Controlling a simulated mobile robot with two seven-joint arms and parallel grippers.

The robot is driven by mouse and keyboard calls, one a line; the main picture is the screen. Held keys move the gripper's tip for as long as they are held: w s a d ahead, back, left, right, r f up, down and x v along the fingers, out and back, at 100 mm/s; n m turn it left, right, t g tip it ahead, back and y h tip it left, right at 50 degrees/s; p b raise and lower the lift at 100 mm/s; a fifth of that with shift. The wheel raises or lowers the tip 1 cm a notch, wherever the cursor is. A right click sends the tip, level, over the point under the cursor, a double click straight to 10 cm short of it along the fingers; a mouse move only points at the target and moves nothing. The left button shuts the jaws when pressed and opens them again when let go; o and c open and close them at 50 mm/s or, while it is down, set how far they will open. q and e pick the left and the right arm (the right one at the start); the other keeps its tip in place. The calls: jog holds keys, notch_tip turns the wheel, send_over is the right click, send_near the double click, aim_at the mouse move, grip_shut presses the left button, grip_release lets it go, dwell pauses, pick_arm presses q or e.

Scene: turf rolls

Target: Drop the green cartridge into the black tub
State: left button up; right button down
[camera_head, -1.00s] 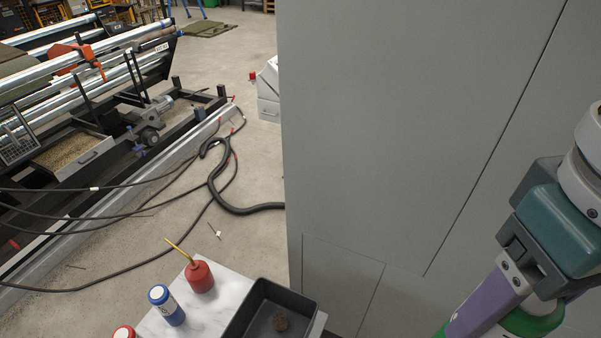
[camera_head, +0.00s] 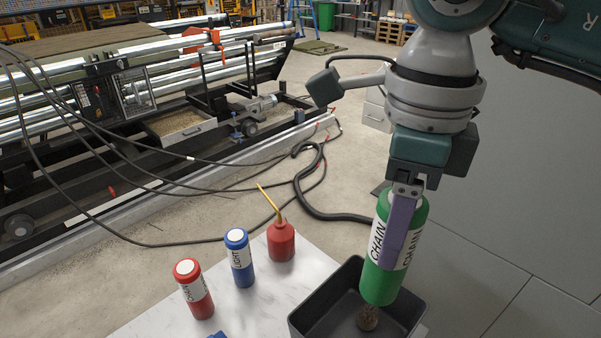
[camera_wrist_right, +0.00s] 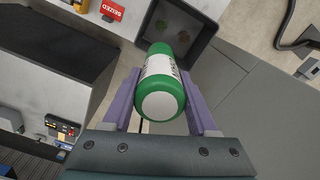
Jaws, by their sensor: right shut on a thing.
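My right gripper (camera_head: 397,232) is shut on the green cartridge (camera_head: 380,286), which has a white label reading CHAIN. It holds the cartridge nearly upright, with its lower end over the black tub (camera_head: 326,298). In the right wrist view the cartridge (camera_wrist_right: 160,104) lies between the two purple fingers, its far end overlapping the tub (camera_wrist_right: 207,39). The cartridge hides part of the tub in the head view. A small brown lump (camera_head: 367,319) lies on the tub floor. My left gripper is not in view.
A red cartridge (camera_head: 195,295), a blue cartridge (camera_head: 239,260) and a red oil can (camera_head: 281,241) with a yellow spout stand on the white table (camera_head: 262,302), left of the tub. Black cables (camera_head: 325,207) lie on the floor behind.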

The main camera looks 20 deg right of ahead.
pick_arm(q)
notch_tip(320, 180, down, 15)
jog(key=b, duration=1.2)
pick_arm(e)
notch_tip(320, 180, down, 16)
jog(key=w+d+m, duration=0.1)
jog(key=w+m, duration=0.1)
jog(key=m, duration=1)
jog(key=shift+w+d+m, duration=0.15)
jog(key=shift+d+m, duration=0.15)
jog(key=shift+m, duration=0.1)
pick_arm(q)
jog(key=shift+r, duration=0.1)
pick_arm(e)
jog(key=c, duration=0.5)
grip_release()
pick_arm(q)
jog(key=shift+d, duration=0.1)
pick_arm(e)
jog(key=o, duration=0.4)
